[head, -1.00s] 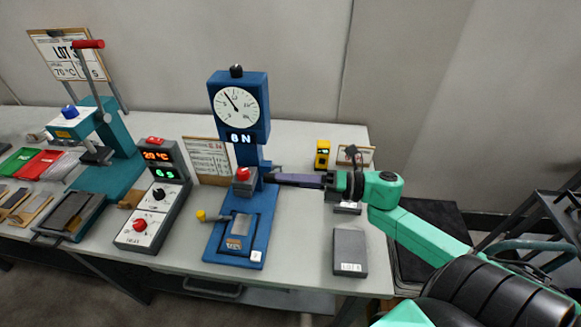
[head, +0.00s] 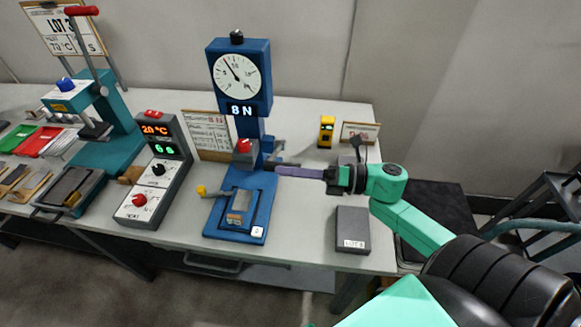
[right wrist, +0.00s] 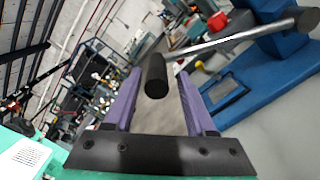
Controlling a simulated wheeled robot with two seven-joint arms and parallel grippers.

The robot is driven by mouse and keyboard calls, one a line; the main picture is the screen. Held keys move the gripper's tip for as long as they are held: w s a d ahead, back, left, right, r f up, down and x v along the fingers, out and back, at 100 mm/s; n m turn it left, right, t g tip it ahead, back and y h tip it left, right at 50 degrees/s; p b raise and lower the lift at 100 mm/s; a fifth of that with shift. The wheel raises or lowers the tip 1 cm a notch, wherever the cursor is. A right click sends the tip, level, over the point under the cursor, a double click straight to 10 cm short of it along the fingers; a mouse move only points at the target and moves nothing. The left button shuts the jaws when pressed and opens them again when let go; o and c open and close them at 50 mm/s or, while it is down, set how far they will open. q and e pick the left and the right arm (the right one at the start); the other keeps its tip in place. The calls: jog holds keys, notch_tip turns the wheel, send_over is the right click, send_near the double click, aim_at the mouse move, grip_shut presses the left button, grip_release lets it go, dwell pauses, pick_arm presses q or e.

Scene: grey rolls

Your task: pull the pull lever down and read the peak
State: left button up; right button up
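The blue test stand (head: 262,130) has a round white dial (head: 237,77) whose needle points to the upper left. A digital display (head: 242,110) below it reads 8 N. The pull lever is a metal rod with a black cylindrical grip (right wrist: 156,76), sticking out from the right of the stand; the grip also shows in the head view (head: 290,165). My right gripper (head: 278,172) is right of the stand at the lever. In the right wrist view its purple fingers (right wrist: 158,88) are apart, with the grip between or just beyond their tips. My left gripper is out of view.
A grey block (head: 352,228) with a label lies at the table's front right. A yellow device (head: 326,130) stands behind. A control box (head: 156,172) with red and black knobs is left of the stand, and a teal press (head: 120,150) is further left.

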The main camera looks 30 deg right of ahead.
jog(key=shift+d+r, duration=0.1)
jog(key=shift+r, duration=0.1)
jog(key=b+v, duration=0.3)
jog(key=v, duration=1.1)
jog(key=shift+d, duration=0.25)
jog(key=shift+s+f, duration=0.1)
jog(key=shift+f, duration=0.05)
